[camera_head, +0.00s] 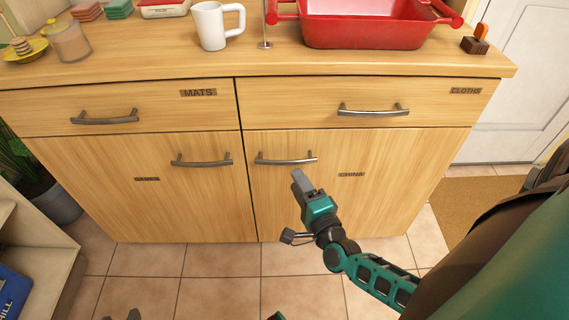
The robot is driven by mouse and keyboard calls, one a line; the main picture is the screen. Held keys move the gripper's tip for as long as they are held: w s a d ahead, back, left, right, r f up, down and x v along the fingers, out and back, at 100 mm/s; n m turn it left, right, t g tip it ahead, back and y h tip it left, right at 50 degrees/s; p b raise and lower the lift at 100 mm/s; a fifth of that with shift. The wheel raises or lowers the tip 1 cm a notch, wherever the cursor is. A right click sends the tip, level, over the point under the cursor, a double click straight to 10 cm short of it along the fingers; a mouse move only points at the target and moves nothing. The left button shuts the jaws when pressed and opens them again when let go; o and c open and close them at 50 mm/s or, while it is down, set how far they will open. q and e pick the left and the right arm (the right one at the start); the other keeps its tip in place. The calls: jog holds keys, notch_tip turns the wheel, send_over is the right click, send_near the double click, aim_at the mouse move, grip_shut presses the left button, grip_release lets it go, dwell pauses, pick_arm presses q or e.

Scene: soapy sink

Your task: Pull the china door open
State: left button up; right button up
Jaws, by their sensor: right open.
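The china door (350,205) is the lower right wooden door of the cabinet, marked with a small CHINA label (351,174). It looks shut, flush with the door to its left. Its grey bar handle (286,159) is near its upper left corner. My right gripper (300,181) is open, just below the handle and in front of the door. It appears apart from the handle, and its fingers overlap in this view. Dark tips at the bottom left edge may be my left gripper (122,315); they are mostly cut off.
The left door's handle (201,160) is close by. Above are the MATS drawer (150,107) and CLOTHS drawer (430,98), both shut. A white mug (211,28) and red basin (365,30) stand on the counter. The tiled floor (225,262) before the doors is clear.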

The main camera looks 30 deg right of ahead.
aim_at(286, 164)
jog(key=w, duration=0.4)
jog(key=w+d+b, duration=0.1)
jog(key=w, duration=0.1)
jog(key=shift+w, duration=0.25)
jog(key=shift+w+d, duration=0.1)
jog(key=shift+w, duration=0.65)
grip_shut()
